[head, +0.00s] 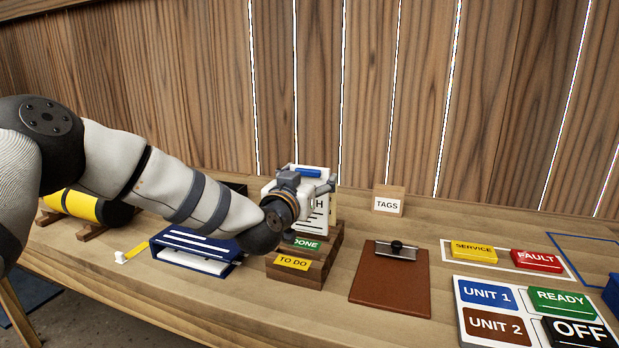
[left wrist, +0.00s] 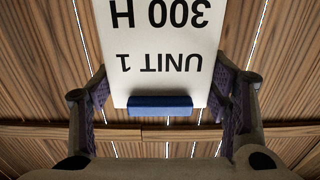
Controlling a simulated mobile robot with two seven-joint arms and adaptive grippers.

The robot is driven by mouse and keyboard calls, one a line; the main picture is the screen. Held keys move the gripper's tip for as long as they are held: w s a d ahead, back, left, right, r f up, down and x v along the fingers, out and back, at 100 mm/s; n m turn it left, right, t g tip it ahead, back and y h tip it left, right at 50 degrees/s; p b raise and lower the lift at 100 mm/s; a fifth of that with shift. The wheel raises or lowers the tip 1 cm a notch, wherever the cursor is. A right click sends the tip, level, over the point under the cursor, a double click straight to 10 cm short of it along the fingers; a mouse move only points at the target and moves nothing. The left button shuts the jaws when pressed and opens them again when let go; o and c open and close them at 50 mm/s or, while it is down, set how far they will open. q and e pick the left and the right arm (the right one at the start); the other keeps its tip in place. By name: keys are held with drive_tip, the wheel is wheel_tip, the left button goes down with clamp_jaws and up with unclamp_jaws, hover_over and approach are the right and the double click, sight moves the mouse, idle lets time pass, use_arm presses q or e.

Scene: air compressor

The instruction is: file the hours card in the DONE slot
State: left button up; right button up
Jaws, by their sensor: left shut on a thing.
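The hours card (head: 319,222) is white and upright with a blue strip at its top edge. In the left wrist view the card (left wrist: 160,50) reads "UNIT 1, 300 H" upside down. My left gripper (head: 305,188) is shut on the card near the blue strip; its fingers (left wrist: 160,92) stand at both sides of it. The stepped wooden holder (head: 318,277) has a green DONE label (head: 307,245) on its upper, rear step and a yellow TO DO label (head: 293,263) in front. The card is at the rear DONE step; its lower edge is hidden, so I cannot tell how deep it sits.
A blue paper tray (head: 194,246) stands left of the holder. A brown clipboard (head: 390,285) lies to the right, with a TAGS box (head: 388,201) behind it. SERVICE (head: 473,251) and FAULT (head: 537,261) blocks and a sign panel (head: 485,320) are further right. A plank wall closes the back.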

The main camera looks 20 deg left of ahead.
use_arm(q)
drive_tip(key=b, duration=0.1)
hover_over(309, 233)
drive_tip(key=shift+w+f, duration=0.15)
drive_tip(key=shift+f, duration=2.45)
use_arm(e)
drive_tip(key=shift+s+f+g, duration=0.3)
drive_tip(key=shift+s+f, duration=0.4)
drive_tip(key=shift+f, duration=0.05)
use_arm(q)
drive_tip(key=o, duration=1.4)
drive_tip(key=shift+c, duration=0.2)
